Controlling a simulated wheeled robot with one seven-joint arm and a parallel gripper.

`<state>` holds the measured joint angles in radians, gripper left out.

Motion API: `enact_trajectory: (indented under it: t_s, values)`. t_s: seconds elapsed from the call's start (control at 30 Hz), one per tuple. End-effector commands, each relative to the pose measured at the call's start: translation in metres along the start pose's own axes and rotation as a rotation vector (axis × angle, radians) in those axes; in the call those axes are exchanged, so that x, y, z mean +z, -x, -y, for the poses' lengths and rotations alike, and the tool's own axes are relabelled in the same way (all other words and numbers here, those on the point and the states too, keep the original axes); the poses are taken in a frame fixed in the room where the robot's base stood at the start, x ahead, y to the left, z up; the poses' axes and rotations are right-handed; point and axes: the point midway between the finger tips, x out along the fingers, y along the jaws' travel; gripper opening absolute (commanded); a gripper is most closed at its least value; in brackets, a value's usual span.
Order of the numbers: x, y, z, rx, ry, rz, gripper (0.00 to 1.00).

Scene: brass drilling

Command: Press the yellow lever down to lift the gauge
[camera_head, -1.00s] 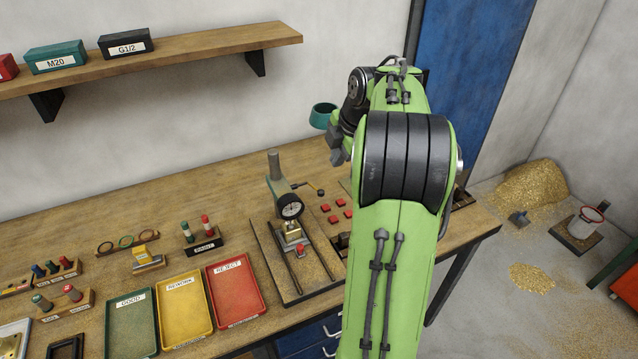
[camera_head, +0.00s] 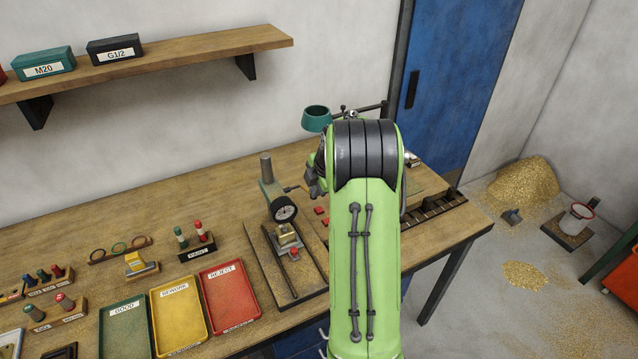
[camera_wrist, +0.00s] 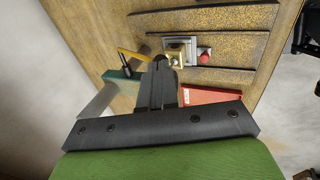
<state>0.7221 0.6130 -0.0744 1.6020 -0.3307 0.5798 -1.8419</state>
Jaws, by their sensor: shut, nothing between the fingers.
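The gauge (camera_head: 285,210) has a round white dial with a dark rim. It is mounted on a green-grey stand with a metal column (camera_head: 266,168) on the bench, above a brass block (camera_head: 287,236). The thin yellow lever (camera_head: 297,188) reaches right from the stand, its outer end hidden by my wrist; it also shows in the wrist view (camera_wrist: 134,54). My gripper (camera_wrist: 161,64) is shut and empty in the wrist view. Its fingertips appear close to the lever's end and the brass block; I cannot tell whether they touch. In the head view my arm largely hides the gripper.
A red knob (camera_head: 295,252) sits in front of the block. Red pieces (camera_head: 320,211) lie right of the stand. Red (camera_head: 228,292), yellow (camera_head: 179,315) and green (camera_head: 125,331) trays lie to the left. A teal lamp (camera_head: 316,118) stands behind my arm.

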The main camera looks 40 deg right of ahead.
Motion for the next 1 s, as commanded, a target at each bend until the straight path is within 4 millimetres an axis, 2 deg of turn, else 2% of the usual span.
enact_trajectory:
  t_s: [0.67, 1.0]
  values:
    - [0.001, -0.009, 0.009, 0.065, 0.004, 0.0, 0.0]
    - [0.002, -0.027, 0.026, 0.192, 0.01, 0.002, 0.0]
